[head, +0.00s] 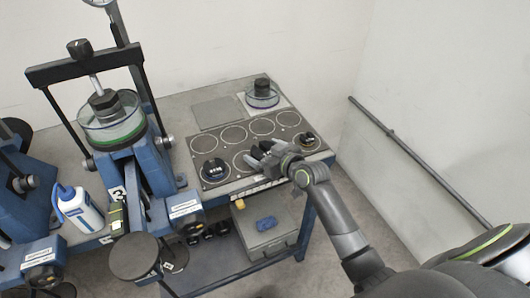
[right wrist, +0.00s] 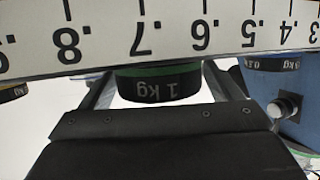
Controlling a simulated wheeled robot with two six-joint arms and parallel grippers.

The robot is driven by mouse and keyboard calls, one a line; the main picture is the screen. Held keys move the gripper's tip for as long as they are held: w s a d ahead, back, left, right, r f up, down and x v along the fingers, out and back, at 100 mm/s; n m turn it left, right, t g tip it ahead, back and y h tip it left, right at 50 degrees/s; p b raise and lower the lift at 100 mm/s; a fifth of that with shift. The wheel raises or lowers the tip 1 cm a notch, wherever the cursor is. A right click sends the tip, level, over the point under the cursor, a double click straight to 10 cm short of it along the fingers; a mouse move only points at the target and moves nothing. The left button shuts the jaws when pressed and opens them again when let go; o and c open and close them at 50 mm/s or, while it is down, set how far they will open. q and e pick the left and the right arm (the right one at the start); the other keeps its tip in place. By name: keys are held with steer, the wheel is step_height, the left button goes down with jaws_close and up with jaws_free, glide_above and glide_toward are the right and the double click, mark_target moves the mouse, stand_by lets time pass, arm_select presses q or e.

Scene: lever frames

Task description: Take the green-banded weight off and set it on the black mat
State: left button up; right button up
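The green-banded weight (right wrist: 158,84) is black, marked "1 kg", and shows in the right wrist view between my right gripper's fingers. A ruled white strip crosses in front of its upper part and hides the fingertips, so I cannot tell whether they press on it. In the head view my right gripper (head: 256,153) is over the panel of ringed places, and the weight is hard to make out there. My left gripper is not in view.
The ringed panel (head: 232,134) holds dark weights at its front left (head: 214,170) and right (head: 308,140). A glass dish (head: 262,97) stands at the back right. A blue frame (head: 150,165) and a white bottle (head: 78,208) are to the left. The ruled strip (right wrist: 165,32) is close to my wrist camera.

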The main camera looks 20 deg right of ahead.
steer(key=shift+o, duration=0.9)
steer(key=shift+s+f, duration=0.1)
steer(key=shift+f, duration=0.25)
steer(key=v, duration=1.7)
steer(key=shift+r+b, duration=0.35)
steer(key=d+f+m+g+h, duration=0.15)
steer(key=d+f, duration=0.25)
steer(key=f, duration=0.5)
steer(key=d+f+m+g+h, duration=0.1)
steer(key=d+f+m+h, duration=0.15)
steer(key=f, duration=0.65)
steer(key=s+d+f+g+h, duration=0.1)
steer(key=s+d+f, duration=0.1)
steer(key=s+f, duration=0.35)
steer(key=s+d+f+g, duration=0.1)
steer(key=s+f+g, duration=0.1)
steer(key=f, duration=0.7)
steer(key=s+a+f+g, duration=0.3)
steer(key=s+f, duration=0.7)
steer(key=s, duration=0.5)
steer(key=s+a+f+g, duration=0.3)
steer(key=s+f, duration=0.7)
steer(key=s, duration=0.4)
steer(key=shift+s+a+f+g, duration=0.2)
steer(key=shift+s+g, duration=0.15)
steer(key=shift+g, duration=0.1)
